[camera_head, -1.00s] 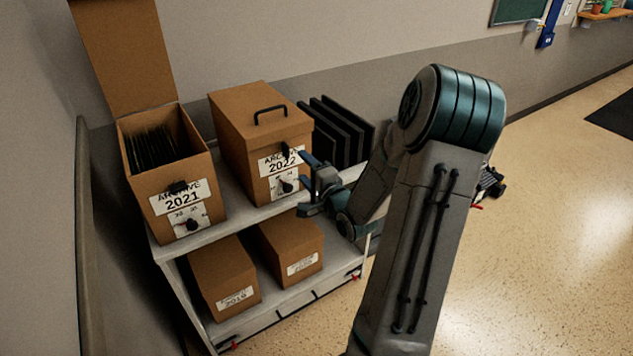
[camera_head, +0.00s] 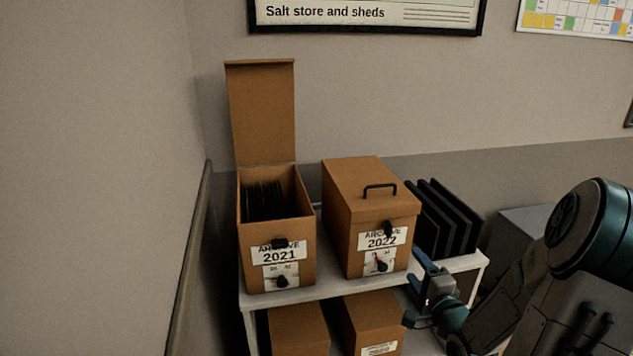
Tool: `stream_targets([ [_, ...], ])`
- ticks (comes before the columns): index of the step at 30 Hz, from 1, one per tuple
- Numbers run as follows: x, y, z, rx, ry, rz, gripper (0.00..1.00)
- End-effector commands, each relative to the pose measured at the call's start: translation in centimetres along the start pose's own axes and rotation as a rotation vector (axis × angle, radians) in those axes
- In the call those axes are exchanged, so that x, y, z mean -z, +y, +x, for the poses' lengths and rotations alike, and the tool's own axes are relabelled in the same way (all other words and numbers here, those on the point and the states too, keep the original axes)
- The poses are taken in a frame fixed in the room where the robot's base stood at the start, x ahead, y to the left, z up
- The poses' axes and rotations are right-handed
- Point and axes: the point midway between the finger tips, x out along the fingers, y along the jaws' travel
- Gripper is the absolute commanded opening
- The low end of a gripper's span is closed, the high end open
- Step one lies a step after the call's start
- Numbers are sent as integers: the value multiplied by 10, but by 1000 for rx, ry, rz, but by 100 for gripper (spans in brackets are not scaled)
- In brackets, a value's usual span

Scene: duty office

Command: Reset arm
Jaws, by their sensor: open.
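My gripper (camera_head: 416,296) is open, in front of the shelf's right part, just right of and below the front of the Archive 2022 box. I see nothing between its fingers. My arm bends down to it from the right edge of the view. The Archive 2022 box (camera_head: 345,215) is brown, with its lid shut and a black handle on top. Left of it, the Archive 2021 box (camera_head: 304,225) stands with its lid (camera_head: 262,110) raised upright and dark folders (camera_head: 262,200) inside. Each box has a dial on its front.
The white shelf unit (camera_head: 330,288) bears both boxes and black upright files (camera_head: 440,215) at right. Two smaller brown boxes (camera_head: 298,328) stand on the lower level. A wall with a rail (camera_head: 190,260) is close at left. A grey block (camera_head: 520,240) stands behind my arm.

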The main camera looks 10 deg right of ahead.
Motion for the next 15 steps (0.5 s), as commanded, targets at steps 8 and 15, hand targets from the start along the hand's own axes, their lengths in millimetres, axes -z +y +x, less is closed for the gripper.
stream_targets([
  [8,-22,4,14,-250,-15,-326,60],
  [15,-44,-4,5,-559,-65,-715,60],
])
